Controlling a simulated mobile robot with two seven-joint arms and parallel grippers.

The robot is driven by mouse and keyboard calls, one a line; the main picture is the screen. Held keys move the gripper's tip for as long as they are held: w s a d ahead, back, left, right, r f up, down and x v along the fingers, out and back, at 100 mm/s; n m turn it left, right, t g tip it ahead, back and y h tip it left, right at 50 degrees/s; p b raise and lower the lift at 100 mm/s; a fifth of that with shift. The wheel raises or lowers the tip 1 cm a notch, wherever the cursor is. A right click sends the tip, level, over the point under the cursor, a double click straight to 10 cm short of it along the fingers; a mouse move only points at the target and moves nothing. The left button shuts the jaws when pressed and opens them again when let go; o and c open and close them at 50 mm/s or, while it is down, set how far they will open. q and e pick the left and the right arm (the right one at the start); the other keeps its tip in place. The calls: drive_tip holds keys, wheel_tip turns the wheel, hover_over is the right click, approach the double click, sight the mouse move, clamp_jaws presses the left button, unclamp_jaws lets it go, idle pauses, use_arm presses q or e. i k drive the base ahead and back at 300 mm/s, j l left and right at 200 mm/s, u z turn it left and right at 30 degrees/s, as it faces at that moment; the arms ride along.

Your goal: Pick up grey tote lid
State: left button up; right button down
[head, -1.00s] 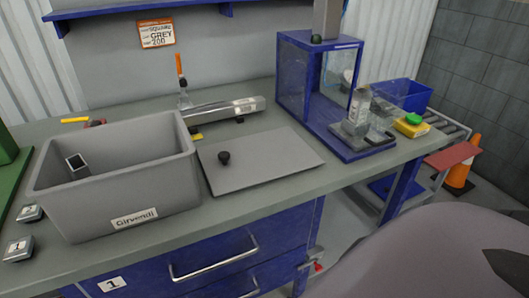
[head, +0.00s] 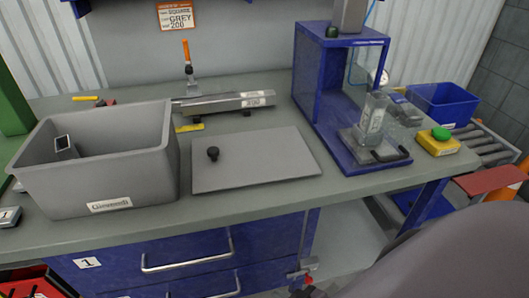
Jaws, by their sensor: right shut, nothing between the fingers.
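The grey tote lid (head: 255,165) lies flat on the bench, right of the grey tote. It is a thin plate with a black knob (head: 213,154) near its left edge. The open grey tote (head: 95,185) has a white label on its front and a small square metal tube (head: 64,146) inside. My right gripper (head: 307,292) barely shows as a dark shape at the bottom edge, below the bench front and apart from the lid. It is shut and empty. My left gripper is not in view.
A blue frame (head: 317,85) with a clear container (head: 373,118) stands right of the lid. A long metal bar (head: 225,103) lies behind the lid. A yellow box with a green knob (head: 438,142) is at the right. Bench top in front of the lid is clear.

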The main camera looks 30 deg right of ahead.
sight(239, 160)
drive_tip(key=k+l, duration=0.1)
drive_tip(key=l, duration=0.9)
drive_tip(key=k+l, duration=0.15)
drive_tip(key=l, duration=0.4)
